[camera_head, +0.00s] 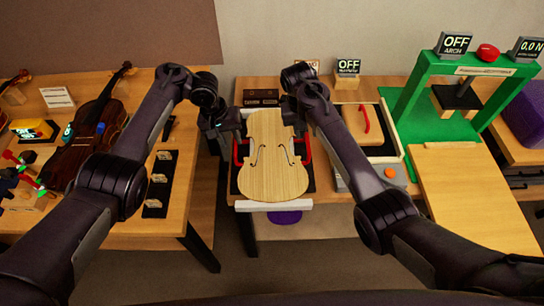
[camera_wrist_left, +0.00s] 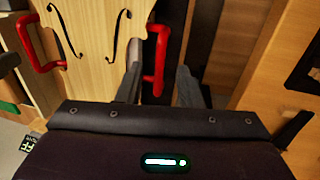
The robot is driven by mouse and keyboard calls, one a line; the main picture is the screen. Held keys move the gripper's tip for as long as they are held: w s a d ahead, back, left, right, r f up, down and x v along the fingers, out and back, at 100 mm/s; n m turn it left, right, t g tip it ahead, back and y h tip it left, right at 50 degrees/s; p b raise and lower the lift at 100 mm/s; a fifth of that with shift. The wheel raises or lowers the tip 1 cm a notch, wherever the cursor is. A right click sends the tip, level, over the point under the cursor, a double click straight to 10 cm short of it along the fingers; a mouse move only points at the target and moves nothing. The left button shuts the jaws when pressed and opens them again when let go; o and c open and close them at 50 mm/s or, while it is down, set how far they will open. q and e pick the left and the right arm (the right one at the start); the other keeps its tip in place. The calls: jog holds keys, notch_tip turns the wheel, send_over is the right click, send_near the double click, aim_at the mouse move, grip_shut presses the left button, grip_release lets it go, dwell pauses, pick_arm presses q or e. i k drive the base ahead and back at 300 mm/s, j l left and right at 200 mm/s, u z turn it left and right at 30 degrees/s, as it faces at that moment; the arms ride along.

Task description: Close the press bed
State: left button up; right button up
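The press bed (camera_head: 247,206) is a dark tray with a pale front edge and a red handle on each side. A pale violin plate (camera_head: 272,165) with two f-holes lies on it. My left gripper (camera_head: 225,128) is at the left red handle (camera_head: 238,151). In the left wrist view, its open fingers (camera_wrist_left: 158,88) stand on either side of that red handle (camera_wrist_left: 159,52), with gaps visible. My right gripper (camera_head: 296,122) is by the right red handle (camera_head: 307,148); its fingers are too small and partly hidden to tell whether they are shut.
A dark violin (camera_head: 90,140) lies on the left bench. A pale lidded unit with a red handle (camera_head: 366,119) and an orange knob (camera_head: 390,172) stands right of the bed. A green press frame (camera_head: 415,85) with a display reading OFF is at far right. A gap separates the benches.

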aim_at(464, 189)
jog(key=k, duration=1)
